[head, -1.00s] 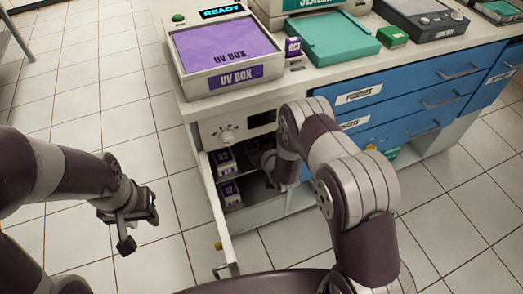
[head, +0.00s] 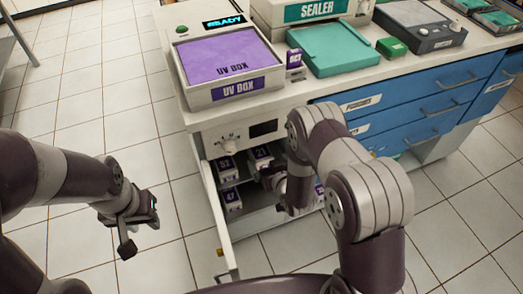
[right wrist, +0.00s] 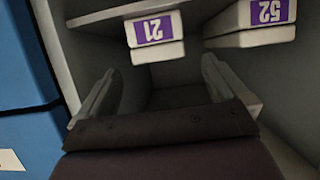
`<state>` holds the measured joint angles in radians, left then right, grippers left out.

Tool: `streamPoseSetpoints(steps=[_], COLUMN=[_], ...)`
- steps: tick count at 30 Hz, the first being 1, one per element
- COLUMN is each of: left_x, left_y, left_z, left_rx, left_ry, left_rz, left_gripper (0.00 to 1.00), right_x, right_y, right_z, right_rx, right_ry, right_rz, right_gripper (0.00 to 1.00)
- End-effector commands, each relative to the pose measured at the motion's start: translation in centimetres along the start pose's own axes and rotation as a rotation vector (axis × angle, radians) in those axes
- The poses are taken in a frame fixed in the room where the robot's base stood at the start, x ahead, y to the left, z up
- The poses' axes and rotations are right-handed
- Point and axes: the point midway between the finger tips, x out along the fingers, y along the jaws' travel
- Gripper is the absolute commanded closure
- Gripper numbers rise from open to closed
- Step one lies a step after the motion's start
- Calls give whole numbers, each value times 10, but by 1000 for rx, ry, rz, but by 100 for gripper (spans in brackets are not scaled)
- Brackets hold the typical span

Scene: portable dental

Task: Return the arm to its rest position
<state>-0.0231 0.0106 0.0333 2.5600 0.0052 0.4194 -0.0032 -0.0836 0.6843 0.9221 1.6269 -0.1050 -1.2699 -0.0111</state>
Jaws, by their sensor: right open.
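My right arm bends over the counter front in the head view, with its gripper (head: 272,182) at the open cabinet below the UV box. In the right wrist view the two fingers of my right gripper (right wrist: 160,92) stand wide apart with nothing between them. A box labelled 21 (right wrist: 155,38) sits on the shelf just beyond the fingers; it also shows in the head view (head: 261,155). My left gripper (head: 139,220) hangs over the floor at the left, apart from everything; its finger gap is too small to judge.
A box labelled 52 (right wrist: 255,22) stands beside box 21. A box labelled 47 (head: 231,200) is on the lower level. The cabinet door (head: 216,215) stands open at the left. The UV box (head: 228,65) reads READY. Blue drawers (head: 420,105) are at the right.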

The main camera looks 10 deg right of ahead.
Motion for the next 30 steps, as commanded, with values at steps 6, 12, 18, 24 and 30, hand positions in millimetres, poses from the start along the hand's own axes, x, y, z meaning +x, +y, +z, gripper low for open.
streamPoseSetpoints(steps=[6, 12, 18, 24, 30], left_x=[-13, -14, -14, -14, -14], left_y=[0, 0, 0, 0, 0], left_z=[-2, -2, -2, -2, -2], left_rx=[0, 0, 0, 0, 0], left_ry=[0, 0, 0, 0, 0], left_rz=[0, 0, 0, 0, 0], left_gripper=[62, 62, 62, 62, 62], right_x=[-45, -55, -78, -162, -256], right_y=[0, 0, 0, 8, 6], right_z=[-2, 0, 74, 66, -7], right_rx=[1, 1, 17, 61, 127], right_ry=[-1, -2, -396, -968, -1227], right_rz=[0, -1, 5, 49, 82], right_gripper=[0, 0, 0, 0, 0])
